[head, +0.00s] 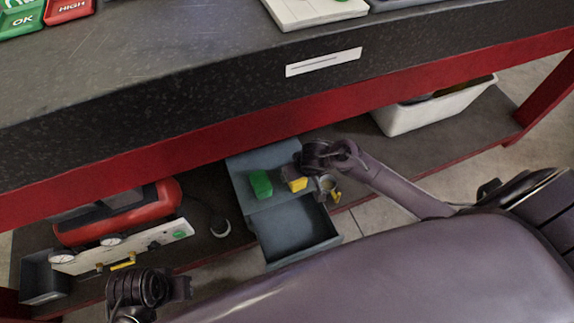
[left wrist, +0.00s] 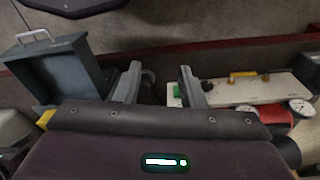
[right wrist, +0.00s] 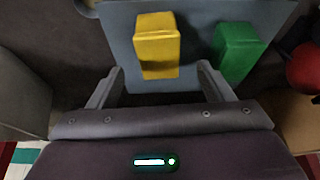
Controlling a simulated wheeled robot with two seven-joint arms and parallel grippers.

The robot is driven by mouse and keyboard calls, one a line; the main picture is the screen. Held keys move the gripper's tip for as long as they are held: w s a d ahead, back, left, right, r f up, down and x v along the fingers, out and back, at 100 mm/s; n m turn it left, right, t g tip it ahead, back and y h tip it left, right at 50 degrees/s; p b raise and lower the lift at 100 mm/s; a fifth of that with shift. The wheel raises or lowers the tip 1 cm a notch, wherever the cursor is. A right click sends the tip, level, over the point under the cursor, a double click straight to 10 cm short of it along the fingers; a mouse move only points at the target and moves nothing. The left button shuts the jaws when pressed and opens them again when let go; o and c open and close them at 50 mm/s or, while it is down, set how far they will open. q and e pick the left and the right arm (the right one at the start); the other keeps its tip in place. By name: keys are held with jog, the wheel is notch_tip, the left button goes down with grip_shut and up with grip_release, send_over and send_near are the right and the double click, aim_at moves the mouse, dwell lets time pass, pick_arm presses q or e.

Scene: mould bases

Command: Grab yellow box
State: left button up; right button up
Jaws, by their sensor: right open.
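The yellow box (head: 295,183) stands on top of a grey-blue drawer cabinet (head: 240,172) on the lower shelf. A green box (head: 261,184) stands beside it, to its left in the head view. My right gripper (head: 325,190) is by the yellow box, coming from the right. In the right wrist view the yellow box (right wrist: 157,45) lies ahead of my open, empty right gripper (right wrist: 165,85), with the green box (right wrist: 238,50) to its right. My left gripper (head: 180,287) is low at the left, away from the boxes. In the left wrist view its fingers (left wrist: 158,88) are apart and empty.
The cabinet's drawer (head: 298,238) is pulled out toward me. A red compressor (head: 118,215) and a white panel with gauges (head: 150,245) are at the left. A white bin (head: 435,108) is on the shelf at the right. The workbench (head: 200,85) overhangs the shelf.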

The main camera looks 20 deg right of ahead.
jog(key=b+x, duration=0.3)
jog(key=x, duration=0.4)
jog(key=shift+w+b, duration=0.1)
jog(key=shift+b, duration=0.3)
jog(key=shift+w+f, duration=0.2)
jog(key=shift+f, duration=0.15)
jog(key=c, duration=1.1)
pick_arm(q)
jog(key=w+d+t, duration=0.1)
jog(key=d+f+t+h, duration=0.1)
jog(key=d, duration=0.1)
jog(key=w+d+m, duration=0.1)
jog(key=shift+w+d+f+t+h, duration=0.15)
jog(key=shift+w+d+t+h, duration=0.15)
jog(key=shift+t, duration=0.1)
pick_arm(e)
jog(key=shift+r, duration=0.1)
jog(key=shift+c, duration=0.5)
jog(key=shift+r, duration=0.1)
